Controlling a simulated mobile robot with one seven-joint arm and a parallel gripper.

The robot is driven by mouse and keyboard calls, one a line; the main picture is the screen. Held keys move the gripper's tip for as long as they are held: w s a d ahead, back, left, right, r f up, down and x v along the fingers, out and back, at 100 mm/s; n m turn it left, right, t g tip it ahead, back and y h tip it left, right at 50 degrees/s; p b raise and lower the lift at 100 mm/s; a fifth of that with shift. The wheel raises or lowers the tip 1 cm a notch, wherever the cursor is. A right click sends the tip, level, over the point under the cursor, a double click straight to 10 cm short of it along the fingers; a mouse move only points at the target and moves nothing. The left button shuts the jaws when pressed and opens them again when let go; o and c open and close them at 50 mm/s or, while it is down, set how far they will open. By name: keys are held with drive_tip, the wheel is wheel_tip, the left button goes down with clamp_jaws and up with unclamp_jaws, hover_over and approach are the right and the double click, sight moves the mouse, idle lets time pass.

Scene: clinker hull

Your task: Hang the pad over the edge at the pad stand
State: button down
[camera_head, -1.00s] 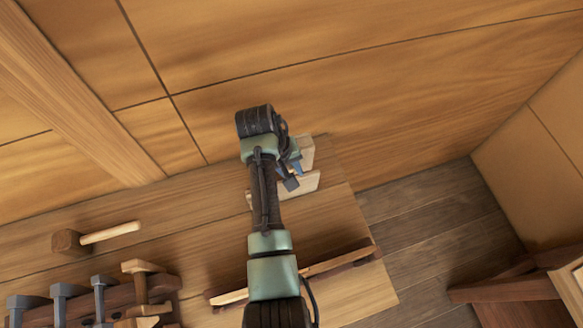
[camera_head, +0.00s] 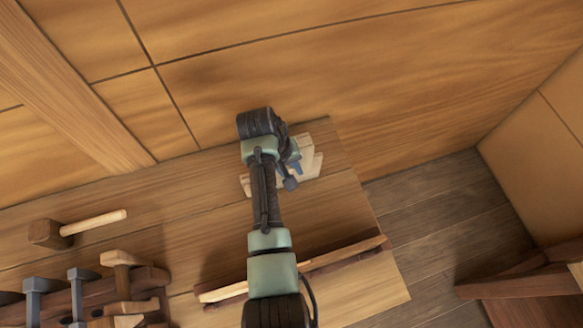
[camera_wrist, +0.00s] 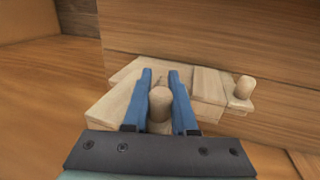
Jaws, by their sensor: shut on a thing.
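My gripper (camera_head: 296,167) is over the far right part of the bench, by pale wooden pieces (camera_head: 308,143). In the wrist view its blue fingers (camera_wrist: 160,78) are shut on a pale rounded wooden knob (camera_wrist: 160,106), which I take to be the pad's grip. A pale flat block (camera_wrist: 117,102) lies around and under the fingers; I cannot tell which of it is pad and which is stand. A short peg (camera_wrist: 244,88) stands up at the right of this pale wood. My arm and fingers hide much of the pieces, and whether the pad touches the stand is unclear.
The bench (camera_head: 355,225) ends at its right edge above a dark plank floor (camera_head: 430,220). A plank wall (camera_head: 400,100) rises behind. A low rail (camera_head: 345,256) crosses the front. A mallet (camera_head: 48,233) and a tool rack (camera_head: 143,285) are at the left.

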drive_tip(key=shift+f+b, duration=2.9)
drive_tip(key=shift+f, duration=1)
drive_tip(key=shift+f, duration=0.3)
drive_tip(key=c, duration=0.6)
unclamp_jaws()
drive_tip(key=shift+c, duration=0.2)
drive_tip(key=b+v, duration=0.1)
drive_tip(key=v, duration=1.2)
drive_tip(key=shift+b, duration=0.3)
drive_tip(key=shift+w, duration=0.1)
